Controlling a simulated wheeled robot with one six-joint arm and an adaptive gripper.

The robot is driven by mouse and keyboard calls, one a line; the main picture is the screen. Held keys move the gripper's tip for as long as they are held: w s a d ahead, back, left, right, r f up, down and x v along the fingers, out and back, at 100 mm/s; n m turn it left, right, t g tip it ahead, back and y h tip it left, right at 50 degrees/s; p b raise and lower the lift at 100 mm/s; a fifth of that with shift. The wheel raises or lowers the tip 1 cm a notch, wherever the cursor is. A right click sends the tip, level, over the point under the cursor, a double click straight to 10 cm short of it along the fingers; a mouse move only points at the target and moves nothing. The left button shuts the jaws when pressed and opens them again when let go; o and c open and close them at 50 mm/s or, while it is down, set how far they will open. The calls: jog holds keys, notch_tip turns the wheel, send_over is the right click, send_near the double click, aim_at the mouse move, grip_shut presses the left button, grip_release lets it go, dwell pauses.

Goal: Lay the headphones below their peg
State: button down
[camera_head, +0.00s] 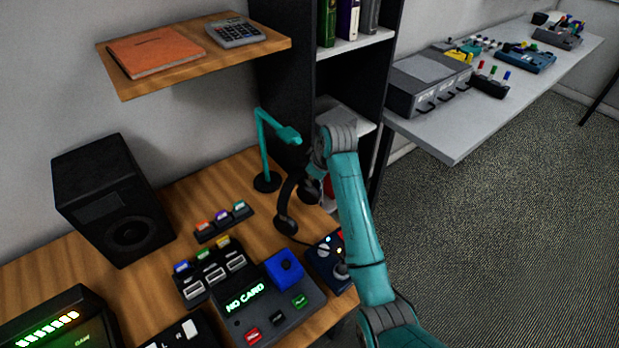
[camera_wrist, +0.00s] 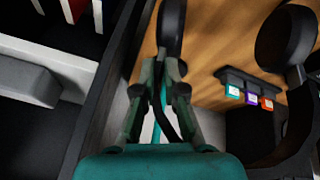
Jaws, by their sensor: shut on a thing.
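The black headphones (camera_head: 286,222) hang from my gripper at the right rear of the wooden desk, by a teal desk lamp. One ear cup shows at the lower left of my wrist, and the other is partly behind my arm. In the wrist view my gripper (camera_wrist: 165,68) is closed on part of the headphones, with a dark cup (camera_wrist: 172,28) just beyond the fingertips and a large dark cup and curved band at the right. I cannot make out the peg.
The teal lamp (camera_head: 266,152) stands close behind the headphones. A black shelf unit (camera_head: 352,75) is beside the desk. A rack with coloured tags (camera_head: 222,221), a card console (camera_head: 270,305) and a knob box (camera_head: 326,256) lie nearby. A black speaker (camera_head: 112,200) stands left.

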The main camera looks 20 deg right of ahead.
jog(key=shift+w+a+f, duration=0.1)
jog(key=shift+w+f, duration=0.35)
jog(key=shift+f, duration=0.15)
jog(key=c, duration=1.3)
grip_release()
jog(key=shift+o, duration=0.2)
jog(key=v, duration=1.2)
jog(key=shift+s, duration=0.1)
